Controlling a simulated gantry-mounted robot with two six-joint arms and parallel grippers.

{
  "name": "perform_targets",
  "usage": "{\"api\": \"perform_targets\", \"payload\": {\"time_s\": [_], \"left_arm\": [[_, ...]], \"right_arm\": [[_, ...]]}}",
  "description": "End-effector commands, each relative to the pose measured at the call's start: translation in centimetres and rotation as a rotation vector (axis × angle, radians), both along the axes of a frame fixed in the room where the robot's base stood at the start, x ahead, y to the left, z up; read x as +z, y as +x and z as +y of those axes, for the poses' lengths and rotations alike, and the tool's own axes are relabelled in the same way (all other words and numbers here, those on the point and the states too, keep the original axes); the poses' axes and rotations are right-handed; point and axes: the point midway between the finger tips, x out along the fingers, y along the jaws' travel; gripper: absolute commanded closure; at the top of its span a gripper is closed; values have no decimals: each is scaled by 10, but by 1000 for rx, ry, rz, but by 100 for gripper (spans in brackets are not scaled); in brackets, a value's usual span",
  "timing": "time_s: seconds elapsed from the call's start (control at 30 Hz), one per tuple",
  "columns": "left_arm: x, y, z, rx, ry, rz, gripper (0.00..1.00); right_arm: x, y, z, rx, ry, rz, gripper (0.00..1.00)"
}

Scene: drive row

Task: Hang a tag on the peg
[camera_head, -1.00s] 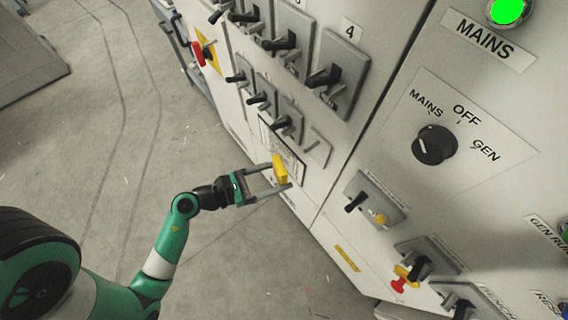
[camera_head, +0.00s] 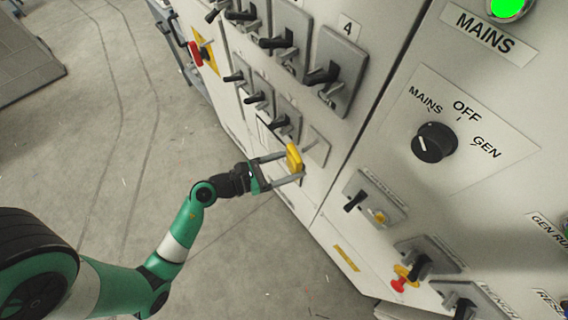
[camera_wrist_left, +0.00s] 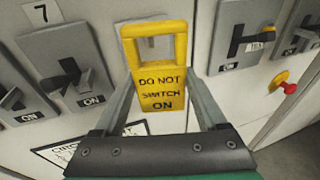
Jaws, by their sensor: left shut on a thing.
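My left gripper (camera_head: 291,168) is shut on a yellow tag (camera_head: 294,157) in front of the cabinet. In the left wrist view the tag (camera_wrist_left: 161,88) is upright between the fingers, reads DO NOT SWITCH ON, and has a rectangular opening at its top. The peg (camera_head: 309,147) sticks out of a small grey plate (camera_head: 319,150) just right of the tag in the head view. The tag appears close to the peg; I cannot tell whether they touch. In the wrist view the tag largely hides the peg. My right gripper is not in view.
Rows of black-handled switches (camera_head: 325,76) project from the cabinet above and left of the peg. A rotary selector (camera_head: 434,143) is at the right. A switch with a yellow piece and red padlock (camera_head: 400,283) is lower right. Open floor (camera_head: 120,150) lies left.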

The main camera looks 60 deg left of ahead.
Motion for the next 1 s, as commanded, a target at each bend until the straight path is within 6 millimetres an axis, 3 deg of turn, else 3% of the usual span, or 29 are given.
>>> {"api": "perform_targets", "payload": {"time_s": [0.5,1.0], "left_arm": [[-4,36,3,-1,0,-1,79],[-13,46,4,-1,-1,0,79]], "right_arm": [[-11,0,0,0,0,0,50],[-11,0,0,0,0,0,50]]}}
